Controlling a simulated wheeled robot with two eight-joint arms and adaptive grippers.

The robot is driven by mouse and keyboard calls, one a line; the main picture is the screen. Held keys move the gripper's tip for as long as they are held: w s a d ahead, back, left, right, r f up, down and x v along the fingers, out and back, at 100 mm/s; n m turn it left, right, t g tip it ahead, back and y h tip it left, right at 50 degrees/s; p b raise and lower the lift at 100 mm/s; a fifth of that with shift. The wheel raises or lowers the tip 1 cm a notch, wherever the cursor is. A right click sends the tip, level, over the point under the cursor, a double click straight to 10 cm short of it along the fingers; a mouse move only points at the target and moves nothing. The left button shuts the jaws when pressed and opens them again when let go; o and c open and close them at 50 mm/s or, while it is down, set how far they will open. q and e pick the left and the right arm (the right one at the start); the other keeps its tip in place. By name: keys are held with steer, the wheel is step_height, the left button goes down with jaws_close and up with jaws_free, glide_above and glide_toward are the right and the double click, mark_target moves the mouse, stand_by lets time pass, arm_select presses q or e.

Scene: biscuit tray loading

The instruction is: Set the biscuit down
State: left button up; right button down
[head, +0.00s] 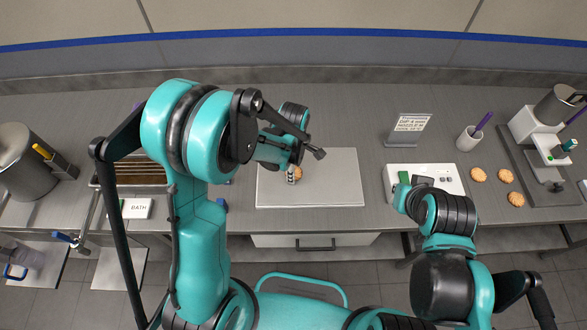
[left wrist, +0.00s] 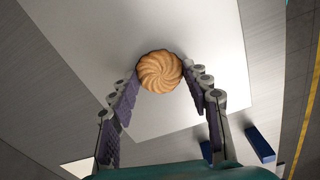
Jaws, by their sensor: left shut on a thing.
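A round golden biscuit with a swirl pattern (left wrist: 160,71) sits between the fingertips of my left gripper (left wrist: 161,75) in the left wrist view. The fingers touch it on both sides. In the head view my left gripper (head: 293,170) is over the left part of a pale flat board (head: 335,182), and the biscuit (head: 297,174) shows partly behind it. The board also fills much of the left wrist view (left wrist: 95,45). I cannot tell whether the biscuit touches the board. My right gripper (head: 408,190) is by a white box at the right; its fingers are not clear.
The white box (head: 447,175) stands right of the board. Several loose biscuits (head: 507,176) lie farther right, near a cup (head: 468,139) and a steel jug machine. A small sign (head: 409,124) stands behind. A rack and steel pot (head: 25,165) are at the left. The board's right part is clear.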

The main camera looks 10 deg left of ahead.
arm_select(q)
steer(key=o, duration=0.7)
steer(key=shift+f, duration=0.1)
